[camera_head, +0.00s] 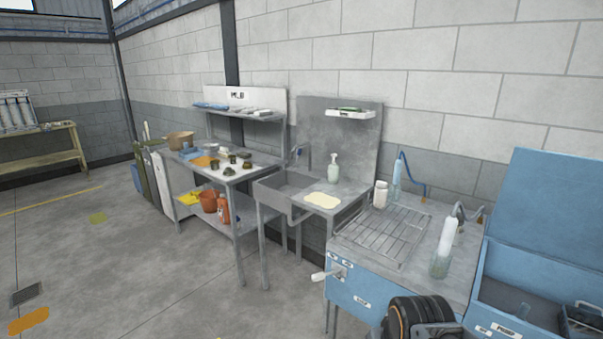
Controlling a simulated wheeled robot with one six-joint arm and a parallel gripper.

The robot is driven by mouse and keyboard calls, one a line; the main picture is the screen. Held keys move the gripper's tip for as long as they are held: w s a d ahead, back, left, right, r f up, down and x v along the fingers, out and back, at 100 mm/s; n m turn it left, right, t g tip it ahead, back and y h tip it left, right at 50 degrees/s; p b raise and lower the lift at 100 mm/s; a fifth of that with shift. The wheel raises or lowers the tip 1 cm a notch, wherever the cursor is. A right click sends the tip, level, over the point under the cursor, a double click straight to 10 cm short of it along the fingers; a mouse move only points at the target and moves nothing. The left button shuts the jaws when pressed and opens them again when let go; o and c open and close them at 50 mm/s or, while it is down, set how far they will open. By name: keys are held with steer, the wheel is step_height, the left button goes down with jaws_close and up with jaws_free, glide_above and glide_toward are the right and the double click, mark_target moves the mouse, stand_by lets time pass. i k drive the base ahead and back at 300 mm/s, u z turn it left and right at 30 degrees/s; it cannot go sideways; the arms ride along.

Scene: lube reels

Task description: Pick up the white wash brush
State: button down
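A white, upright, slightly tilted cylinder (449,237), which looks like the white wash brush, stands on the grey top of the blue washing cabinet, to the right of the wire rack. Its lower end is a pale, greenish, see-through part, and a thin curved hose with a brass-coloured fitting shows behind it. A light-blue, similar piece with a blue hose (397,176) stands farther back. A dark, rounded part of my arm with an orange mark shows at the bottom edge, in front of the cabinet. My gripper's fingers cannot be made out.
The wire rack (385,235) covers the cabinet top's left part. A white bottle (380,194) stands behind it. A raised blue lid (548,205) rises at the right. A white lever (325,275) sticks out in front. A sink (288,184) and workbench (230,172) stand left; floor there is open.

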mark_target(448, 232)
steer(key=z, duration=1.1)
steer(key=k, duration=0.45)
steer(key=u, duration=0.35)
steer(key=i, duration=0.9)
steer(key=z, duration=0.6)
